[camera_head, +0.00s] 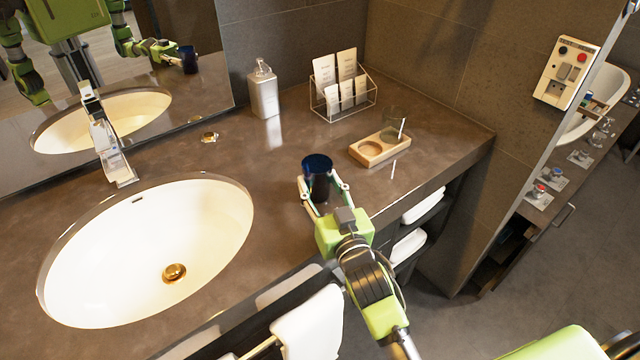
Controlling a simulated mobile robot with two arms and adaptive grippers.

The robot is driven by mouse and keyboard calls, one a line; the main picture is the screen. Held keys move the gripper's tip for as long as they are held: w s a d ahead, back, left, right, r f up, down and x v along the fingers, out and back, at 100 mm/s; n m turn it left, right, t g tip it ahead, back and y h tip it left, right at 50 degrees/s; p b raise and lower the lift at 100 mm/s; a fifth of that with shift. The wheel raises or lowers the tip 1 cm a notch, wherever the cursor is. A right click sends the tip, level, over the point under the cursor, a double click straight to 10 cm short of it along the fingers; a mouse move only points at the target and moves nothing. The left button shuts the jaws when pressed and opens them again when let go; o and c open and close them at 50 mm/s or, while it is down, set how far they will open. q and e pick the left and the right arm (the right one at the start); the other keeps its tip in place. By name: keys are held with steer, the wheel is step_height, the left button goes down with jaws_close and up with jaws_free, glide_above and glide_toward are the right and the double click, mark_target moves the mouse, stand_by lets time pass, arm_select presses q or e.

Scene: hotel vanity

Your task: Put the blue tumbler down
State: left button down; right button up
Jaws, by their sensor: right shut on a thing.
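The blue tumbler (317,174) is dark blue, open at the top and upright, over the counter to the right of the sink. My right gripper (324,188) is shut around its sides, coming in from the front edge. I cannot tell whether the tumbler's base touches the counter (262,190). My left gripper does not show directly at the counter.
A wooden tray (366,157) with a round recess and a clear glass (394,126) stands to the right. A soap bottle (264,92) and a wire card rack (343,104) stand behind. The sink (150,255) lies left. Counter around the tumbler is bare.

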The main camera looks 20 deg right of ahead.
steer(key=o, duration=1.5)
steer(key=shift+f, duration=0.1)
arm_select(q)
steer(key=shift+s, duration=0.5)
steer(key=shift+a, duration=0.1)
arm_select(e)
steer(key=shift+r, duration=0.2)
steer(key=s, duration=0.5)
steer(key=s+b, duration=0.1)
steer(key=s, duration=0.4)
steer(key=shift+s+d+f, duration=0.1)
steer(key=shift+d, duration=0.1)
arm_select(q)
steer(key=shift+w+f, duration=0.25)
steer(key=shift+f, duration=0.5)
arm_select(e)
steer(key=shift+s, duration=0.85)
